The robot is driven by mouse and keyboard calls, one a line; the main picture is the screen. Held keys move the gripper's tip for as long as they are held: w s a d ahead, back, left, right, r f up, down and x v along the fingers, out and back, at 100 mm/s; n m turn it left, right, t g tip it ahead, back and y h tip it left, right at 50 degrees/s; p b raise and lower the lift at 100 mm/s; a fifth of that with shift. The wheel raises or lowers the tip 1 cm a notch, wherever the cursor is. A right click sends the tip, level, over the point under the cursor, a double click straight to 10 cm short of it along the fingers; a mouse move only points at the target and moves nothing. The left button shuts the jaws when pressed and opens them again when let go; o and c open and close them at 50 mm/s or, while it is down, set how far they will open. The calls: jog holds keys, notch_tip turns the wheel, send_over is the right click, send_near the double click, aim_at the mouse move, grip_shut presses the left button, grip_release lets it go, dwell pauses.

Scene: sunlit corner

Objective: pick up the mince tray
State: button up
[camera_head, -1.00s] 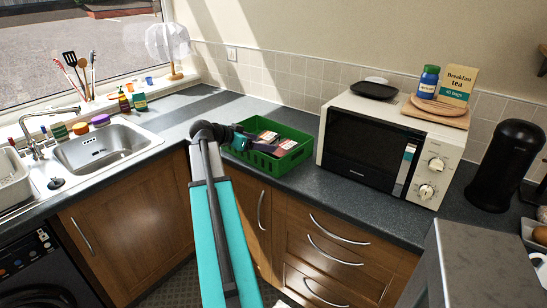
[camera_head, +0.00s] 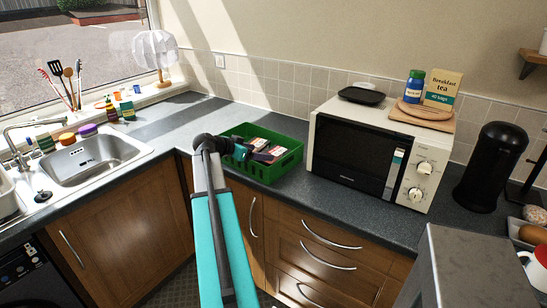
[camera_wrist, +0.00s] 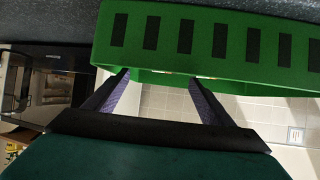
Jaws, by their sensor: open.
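A green slotted crate (camera_head: 262,171) stands on the dark worktop, left of the microwave. It also shows in the wrist view (camera_wrist: 205,38), where its slotted wall fills the top. Inside it lie dark packs with pale and reddish labels, one (camera_head: 258,143) behind another (camera_head: 277,151); I cannot tell which is the mince tray. My gripper (camera_head: 246,153) is at the left part of the crate, by its rim and close to the packs. In the wrist view my gripper (camera_wrist: 160,80) has its two fingers apart with nothing held between them. Only thin slivers of the contents show past the rim there.
A white microwave (camera_head: 350,153) stands close right of the crate, with a black pan, a wooden board, a jar and a tea packet on top. The tiled wall (camera_head: 283,82) is behind. Clear worktop (camera_head: 170,118) lies left of the crate, towards the sink.

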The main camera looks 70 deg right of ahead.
jog(key=shift+x, duration=1.6)
jog(key=shift+d+p, duration=0.1)
jog(key=shift+p, duration=0.25)
